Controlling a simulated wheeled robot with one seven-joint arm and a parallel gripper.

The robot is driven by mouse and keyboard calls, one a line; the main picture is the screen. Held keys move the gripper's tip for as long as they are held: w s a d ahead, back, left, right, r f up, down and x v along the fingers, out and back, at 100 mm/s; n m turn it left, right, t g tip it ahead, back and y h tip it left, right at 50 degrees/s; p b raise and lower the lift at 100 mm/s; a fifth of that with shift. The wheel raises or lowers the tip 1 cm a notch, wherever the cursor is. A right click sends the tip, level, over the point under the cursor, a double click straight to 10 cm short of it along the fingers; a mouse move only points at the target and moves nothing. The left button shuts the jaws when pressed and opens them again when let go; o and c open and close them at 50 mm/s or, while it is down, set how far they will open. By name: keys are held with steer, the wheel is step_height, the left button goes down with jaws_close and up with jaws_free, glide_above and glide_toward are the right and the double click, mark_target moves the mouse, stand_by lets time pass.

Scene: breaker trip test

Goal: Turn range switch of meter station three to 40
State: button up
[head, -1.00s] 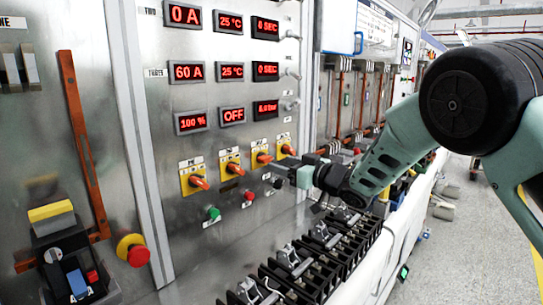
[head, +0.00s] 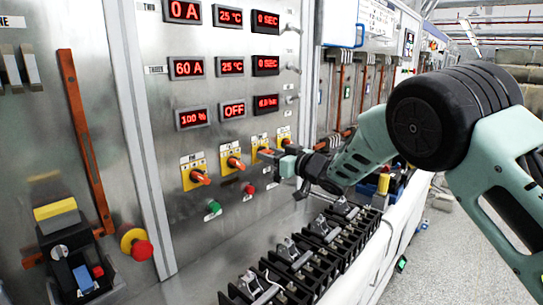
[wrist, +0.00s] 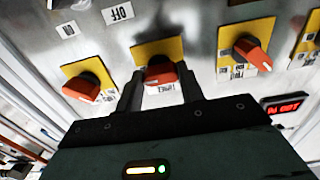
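A row of orange rotary switches on yellow plates crosses the metal panel. The first (head: 199,177) and second (head: 235,162) show clearly in the head view. The third switch (head: 260,148) is partly hidden by my gripper (head: 270,154). In the wrist view, the third switch's orange knob (wrist: 160,73) lies between the tips of my gripper (wrist: 161,76). The fingers are apart, one on each side of the knob. I cannot tell whether they touch it. The fourth switch (wrist: 88,86) is at left and the second (wrist: 252,55) at right there. The scale marks are too small to read.
Red displays (head: 188,68) sit above the switches. A green button (head: 214,207) and a red button (head: 250,189) lie below them. A row of black terminal blocks (head: 297,255) stands on the bench below. A red emergency button (head: 141,250) is at lower left.

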steer(key=shift+f+n+b, duration=0.1)
steer(key=shift+n+b, duration=0.2)
steer(key=shift+b, duration=0.2)
steer(key=n+b, duration=0.8)
steer(key=b, duration=0.2)
stand_by(0.4)
steer(key=o, duration=1)
steer(key=shift+s+d, duration=0.1)
